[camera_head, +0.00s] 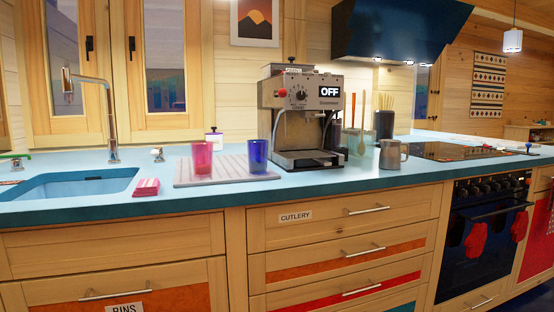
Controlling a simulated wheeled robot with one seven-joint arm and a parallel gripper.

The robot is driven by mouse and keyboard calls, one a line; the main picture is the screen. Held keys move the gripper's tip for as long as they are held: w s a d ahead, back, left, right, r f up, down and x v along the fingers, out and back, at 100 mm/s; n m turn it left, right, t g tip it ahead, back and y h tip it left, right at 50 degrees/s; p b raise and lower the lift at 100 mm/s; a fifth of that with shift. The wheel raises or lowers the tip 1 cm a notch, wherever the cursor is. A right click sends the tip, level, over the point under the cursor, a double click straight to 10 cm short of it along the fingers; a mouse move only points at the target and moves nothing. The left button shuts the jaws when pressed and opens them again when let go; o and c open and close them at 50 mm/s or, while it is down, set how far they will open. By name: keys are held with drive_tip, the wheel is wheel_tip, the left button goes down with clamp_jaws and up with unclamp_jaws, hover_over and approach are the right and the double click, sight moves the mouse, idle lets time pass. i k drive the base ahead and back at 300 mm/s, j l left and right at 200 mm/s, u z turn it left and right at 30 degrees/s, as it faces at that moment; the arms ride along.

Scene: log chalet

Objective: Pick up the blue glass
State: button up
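The blue glass (257,156) stands upright on a light ribbed drying mat (228,167) on the blue counter. A red-pink glass (202,157) stands on the same mat to its left, with a gap between them. The coffee machine (301,115) stands just to the right of the blue glass. The blue glass is in plain view. My gripper is not in view.
A sink (70,184) with a tall tap lies at the left, and a pink sponge or cloth (146,187) beside it. A metal mug (392,154) stands right of the coffee machine. Drawers (345,235) front the counter. The counter's front strip is mostly clear.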

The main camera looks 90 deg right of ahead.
sight(257, 149)
drive_tip(key=z, duration=2.85)
drive_tip(key=i+j+u, duration=0.8)
drive_tip(key=i+u, duration=0.15)
drive_tip(key=z, duration=1.85)
drive_tip(key=u, duration=0.15)
